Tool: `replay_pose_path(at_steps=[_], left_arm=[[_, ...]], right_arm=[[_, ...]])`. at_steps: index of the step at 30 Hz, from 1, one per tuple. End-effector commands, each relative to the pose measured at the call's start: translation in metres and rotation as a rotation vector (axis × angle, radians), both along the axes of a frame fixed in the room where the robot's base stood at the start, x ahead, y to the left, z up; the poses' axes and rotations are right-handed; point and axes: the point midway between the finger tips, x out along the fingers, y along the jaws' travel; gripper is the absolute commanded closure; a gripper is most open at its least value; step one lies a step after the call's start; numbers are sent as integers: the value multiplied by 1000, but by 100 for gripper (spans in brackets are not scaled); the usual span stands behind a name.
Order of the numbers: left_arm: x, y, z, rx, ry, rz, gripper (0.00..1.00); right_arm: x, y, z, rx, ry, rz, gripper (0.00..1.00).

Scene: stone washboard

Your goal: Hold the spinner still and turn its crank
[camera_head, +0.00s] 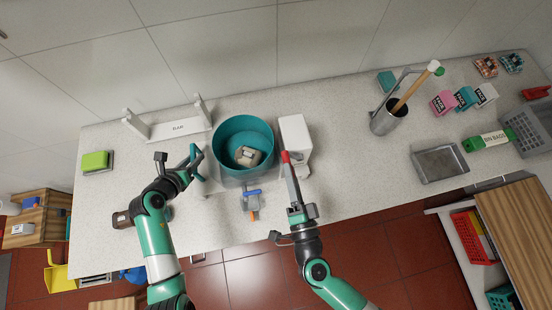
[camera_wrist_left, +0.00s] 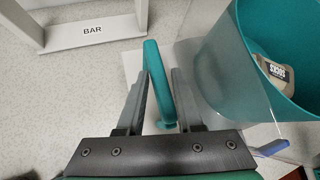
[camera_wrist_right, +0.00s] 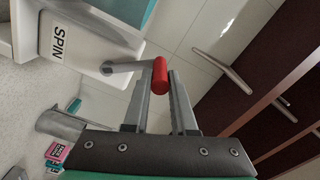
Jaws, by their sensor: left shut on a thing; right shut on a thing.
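My right gripper (camera_head: 289,168) is shut on the red crank knob (camera_head: 285,157). In the right wrist view the knob (camera_wrist_right: 160,72) is at the fingertips, joined to a grey crank arm (camera_wrist_right: 122,67) on the housing. The crank's shaft is partly hidden in the head view.
A blue-handled tap (camera_head: 252,192) sits in front of the drum. A white rack (camera_head: 172,127) marked BAR stands at the left, beyond it a green sponge (camera_head: 95,161). A metal pot (camera_head: 385,120) and tray (camera_head: 440,163) stand at the right. The worktop between housing and pot is clear.

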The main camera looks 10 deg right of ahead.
Motion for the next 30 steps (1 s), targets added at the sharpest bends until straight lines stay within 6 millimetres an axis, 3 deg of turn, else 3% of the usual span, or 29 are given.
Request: replay_pose_path(at_steps=[12, 30], left_arm=[[-4, 0, -6, 3, 17, -3, 100], [-4, 1, -6, 3, 17, -2, 100]], right_arm=[[0, -32, 15, 393, -12, -3, 100], [0, -77, 12, 923, -21, -3, 100]])
